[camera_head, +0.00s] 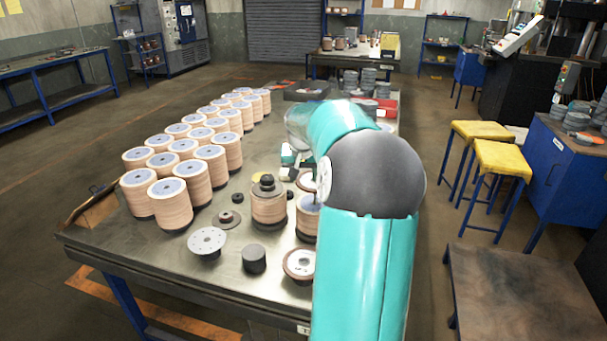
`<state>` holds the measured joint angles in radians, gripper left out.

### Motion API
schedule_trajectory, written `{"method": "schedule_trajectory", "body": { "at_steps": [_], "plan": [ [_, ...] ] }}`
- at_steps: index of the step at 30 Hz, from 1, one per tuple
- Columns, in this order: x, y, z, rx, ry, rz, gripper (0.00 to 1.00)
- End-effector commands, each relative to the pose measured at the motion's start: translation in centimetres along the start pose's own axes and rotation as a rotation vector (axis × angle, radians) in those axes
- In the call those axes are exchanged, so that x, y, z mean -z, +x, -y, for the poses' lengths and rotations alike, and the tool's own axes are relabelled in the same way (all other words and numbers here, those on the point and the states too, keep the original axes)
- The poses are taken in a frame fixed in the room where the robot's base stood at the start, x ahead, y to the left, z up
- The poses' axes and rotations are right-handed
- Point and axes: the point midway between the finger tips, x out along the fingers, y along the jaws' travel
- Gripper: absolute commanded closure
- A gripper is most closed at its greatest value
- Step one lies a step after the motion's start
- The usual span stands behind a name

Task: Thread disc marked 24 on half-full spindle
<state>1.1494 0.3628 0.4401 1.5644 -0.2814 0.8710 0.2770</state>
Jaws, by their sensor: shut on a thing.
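My gripper (289,156) shows only in part, as a small teal and dark piece left of my arm's elbow. It is over the table and shut on a disc, which my arm mostly hides. A stack of brown discs (268,208) with dark round parts on top stands in the front middle. Another stack (306,220) is half hidden behind my arm. No number 24 is readable, and I cannot make out which stack is the half-full spindle.
Rows of tall brown disc stacks (172,204) fill the workbench's (130,243) left side. A pale holed plate (207,241), a black cylinder (254,259) and a loose disc (299,264) lie near the front edge. Grey stacks (368,77) and a red bin (387,108) stand behind.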

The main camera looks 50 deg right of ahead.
Motion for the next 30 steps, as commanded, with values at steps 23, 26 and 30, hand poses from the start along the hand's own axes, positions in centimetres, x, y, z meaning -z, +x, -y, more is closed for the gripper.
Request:
{"method": "schedule_trajectory", "body": {
  "at_steps": [23, 26, 30],
  "plan": [
    [-0.6, 1.3, 0.1, 0.001, 0.0, 0.0, 0.83],
    [-0.7, 1.5, 0.1, 0.001, 0.0, 0.001, 0.83],
    [-0.7, 1.7, 0.0, 0.0, 0.0, 0.001, 0.46]
  ]
}}
